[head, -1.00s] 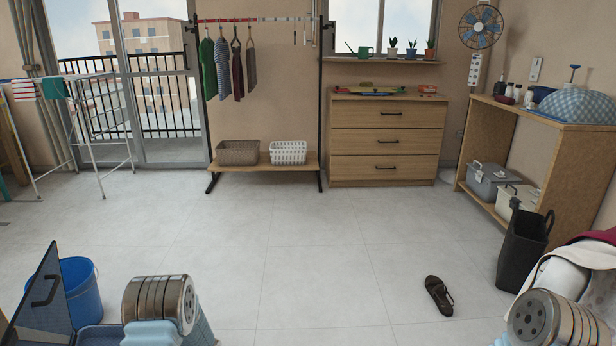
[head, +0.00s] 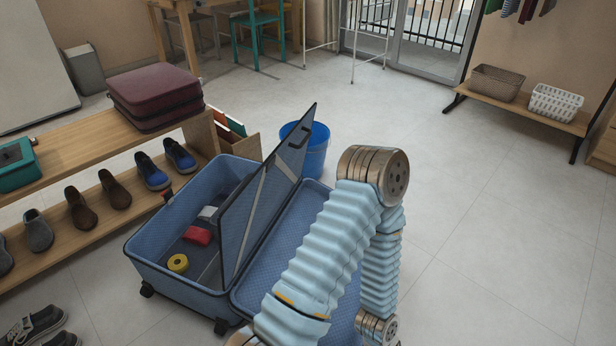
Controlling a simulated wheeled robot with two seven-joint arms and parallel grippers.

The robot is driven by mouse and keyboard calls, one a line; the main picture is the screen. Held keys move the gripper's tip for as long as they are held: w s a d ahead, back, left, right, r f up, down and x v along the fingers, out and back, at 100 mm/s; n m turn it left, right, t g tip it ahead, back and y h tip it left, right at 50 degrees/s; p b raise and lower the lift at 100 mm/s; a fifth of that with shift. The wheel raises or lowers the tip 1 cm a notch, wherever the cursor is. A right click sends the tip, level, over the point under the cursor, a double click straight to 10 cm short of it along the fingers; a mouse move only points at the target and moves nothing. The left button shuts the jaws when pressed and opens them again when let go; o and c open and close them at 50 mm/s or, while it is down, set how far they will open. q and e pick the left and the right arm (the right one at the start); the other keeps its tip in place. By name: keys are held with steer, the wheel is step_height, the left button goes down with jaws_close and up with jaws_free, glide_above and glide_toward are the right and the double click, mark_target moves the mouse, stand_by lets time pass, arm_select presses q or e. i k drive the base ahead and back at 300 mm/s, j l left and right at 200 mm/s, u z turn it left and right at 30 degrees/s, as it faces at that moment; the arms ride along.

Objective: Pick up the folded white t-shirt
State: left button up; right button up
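I cannot make out a folded white t-shirt in the head view. An open blue suitcase (head: 180,290) lies on the floor, with a mesh divider (head: 262,200) standing up between its two halves. In its left half are a red item (head: 197,236), a yellow roll (head: 178,263) and a small pale item (head: 208,212) too small to identify. Neither of my grippers shows.
A wooden shoe bench (head: 60,252) with several shoes and a maroon case (head: 155,97) stands at left. A blue bucket (head: 316,150) is behind the suitcase. A low rack shelf (head: 520,112) with two baskets is at upper right. The floor at right is clear.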

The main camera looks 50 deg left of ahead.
mark_target(207, 212)
steer(key=u, duration=2.05)
